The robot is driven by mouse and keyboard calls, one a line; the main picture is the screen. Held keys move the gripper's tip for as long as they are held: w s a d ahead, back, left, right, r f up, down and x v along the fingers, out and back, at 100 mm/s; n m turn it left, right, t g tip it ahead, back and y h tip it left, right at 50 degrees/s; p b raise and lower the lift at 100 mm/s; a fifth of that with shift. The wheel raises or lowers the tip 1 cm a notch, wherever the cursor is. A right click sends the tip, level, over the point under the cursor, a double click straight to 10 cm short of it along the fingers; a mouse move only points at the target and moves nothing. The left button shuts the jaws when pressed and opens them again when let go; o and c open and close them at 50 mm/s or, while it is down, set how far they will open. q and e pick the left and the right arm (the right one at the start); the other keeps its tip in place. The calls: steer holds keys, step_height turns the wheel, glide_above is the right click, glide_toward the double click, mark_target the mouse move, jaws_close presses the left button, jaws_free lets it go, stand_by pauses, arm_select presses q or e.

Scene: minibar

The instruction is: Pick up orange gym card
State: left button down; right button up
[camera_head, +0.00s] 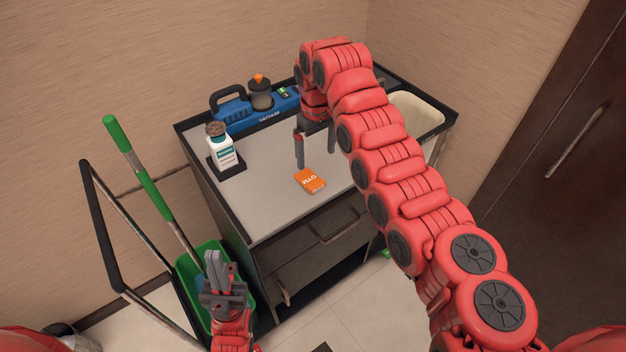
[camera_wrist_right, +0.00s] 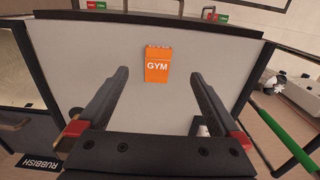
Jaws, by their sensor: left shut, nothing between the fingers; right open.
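The orange gym card (camera_head: 310,181) lies flat on the grey top of the cabinet (camera_head: 275,205), towards its front edge. In the right wrist view the card (camera_wrist_right: 158,66) shows the word GYM and lies beyond the fingertips, between the lines of the two fingers. My right gripper (camera_head: 315,158) is open and empty, pointing down above the top, just behind the card. Its two fingers also show in the right wrist view (camera_wrist_right: 157,85). My left gripper (camera_head: 222,258) is shut and empty, low at the front left, in front of the green bucket.
A white bottle (camera_head: 222,150) stands in a dark holder at the left edge. A blue vacuum (camera_head: 238,112) and a grey jar with an orange top (camera_head: 260,95) are at the back. A cream bin (camera_head: 418,112) is at the right. A green bucket (camera_head: 190,270) and mop stand left.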

steer(key=p, duration=0.2)
glide_above(316, 184)
steer(key=f, duration=0.6)
steer(key=shift+s, duration=0.25)
steer(key=shift+f+p, duration=0.4)
steer(key=f, duration=0.1)
steer(key=f+p, duration=0.1)
steer(key=f, duration=0.1)
steer(key=shift+w+f+p, duration=0.25)
steer(key=shift+f+p, duration=0.05)
steer(key=shift+p, duration=0.05)
steer(key=shift+f, duration=0.5)
steer(key=c, duration=1.4)
steer(key=shift+r, duration=0.15)
